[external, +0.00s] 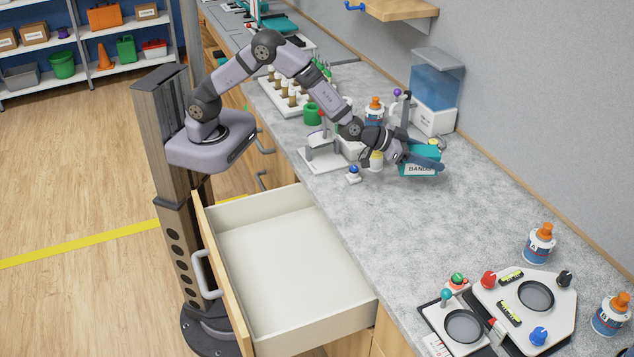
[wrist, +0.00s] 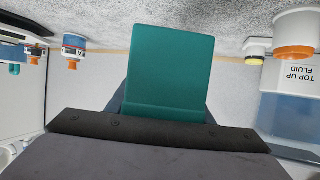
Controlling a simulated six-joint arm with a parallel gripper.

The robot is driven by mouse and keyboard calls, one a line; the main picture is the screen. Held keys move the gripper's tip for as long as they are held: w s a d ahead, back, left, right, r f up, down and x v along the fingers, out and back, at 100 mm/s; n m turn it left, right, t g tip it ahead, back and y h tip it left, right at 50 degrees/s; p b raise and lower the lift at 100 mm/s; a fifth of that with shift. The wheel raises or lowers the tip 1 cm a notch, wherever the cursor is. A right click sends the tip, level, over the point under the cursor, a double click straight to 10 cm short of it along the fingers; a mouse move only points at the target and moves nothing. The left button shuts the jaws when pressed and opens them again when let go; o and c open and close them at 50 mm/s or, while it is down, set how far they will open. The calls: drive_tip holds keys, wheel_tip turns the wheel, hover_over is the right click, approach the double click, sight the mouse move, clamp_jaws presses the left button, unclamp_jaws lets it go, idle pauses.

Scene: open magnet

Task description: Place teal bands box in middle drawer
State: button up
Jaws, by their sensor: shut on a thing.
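The teal bands box (external: 418,166) is in my gripper (external: 425,160) above the grey counter, at the middle right in the external view. Its front shows the letters "BAND", and a gripper finger covers part of it. In the wrist view the teal box (wrist: 170,70) fills the middle, just beyond the gripper's dark edge; the fingertips are mostly hidden there. My gripper is shut on the box. An open drawer (external: 285,265) with white inner walls and a wooden front stands out from the counter at the lower left. Its visible floor is empty.
The grey counter (external: 410,225) is clear between the box and a white device (external: 525,300) at lower right.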

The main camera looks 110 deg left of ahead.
drive_tip(key=shift+f+p, duration=0.6)
drive_tip(key=shift+f, duration=2.9)
drive_tip(key=shift+f, duration=0.2)
drive_tip(key=o, duration=1.1)
drive_tip(key=shift+r, duration=0.15)
drive_tip(key=shift+r, duration=0.1)
drive_tip(key=shift+s+d, duration=0.15)
drive_tip(key=shift+s, duration=0.1)
drive_tip(key=shift+o, duration=0.5)
drive_tip(key=b+v, duration=0.2)
drive_tip(key=v, duration=0.9)
drive_tip(key=shift+s+r+b, duration=0.1)
drive_tip(key=shift+s+b, duration=0.1)
drive_tip(key=shift+b, duration=0.1)
